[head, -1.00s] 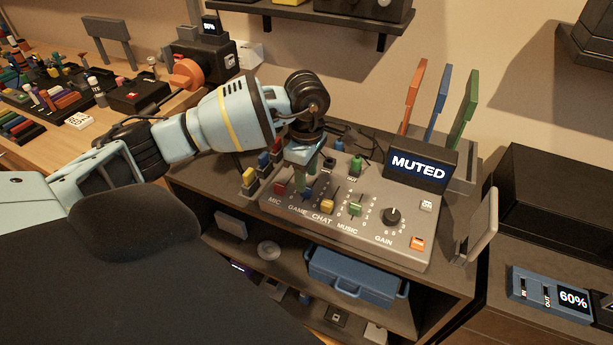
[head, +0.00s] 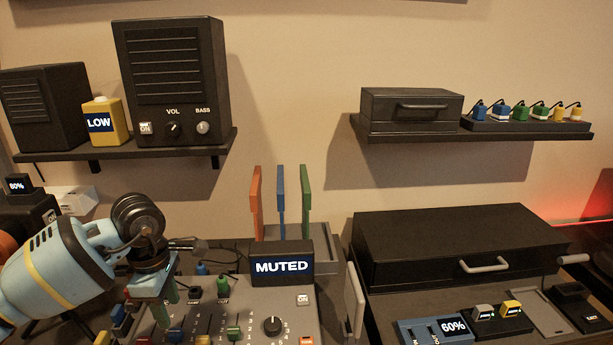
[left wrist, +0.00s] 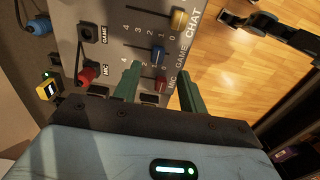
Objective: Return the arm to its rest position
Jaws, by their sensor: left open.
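My left gripper (head: 163,306) is at the lower left of the head view, above the left part of the grey mixer (head: 255,298). Its green fingers are apart, and it also shows in the left wrist view (left wrist: 159,88). In that view the red MIC slider knob (left wrist: 160,85) shows between the fingers, and the blue GAME knob (left wrist: 157,56) is just beyond. I see nothing held, and I cannot tell whether a finger touches the panel. The mixer's screen (head: 282,267) reads MUTED. My right gripper is not in view.
Orange, blue and green upright pieces (head: 280,202) stand behind the screen. A shelf with a large speaker (head: 170,75) is above my left arm. A black case (head: 455,245) and a blue 60% unit (head: 435,331) are at the right.

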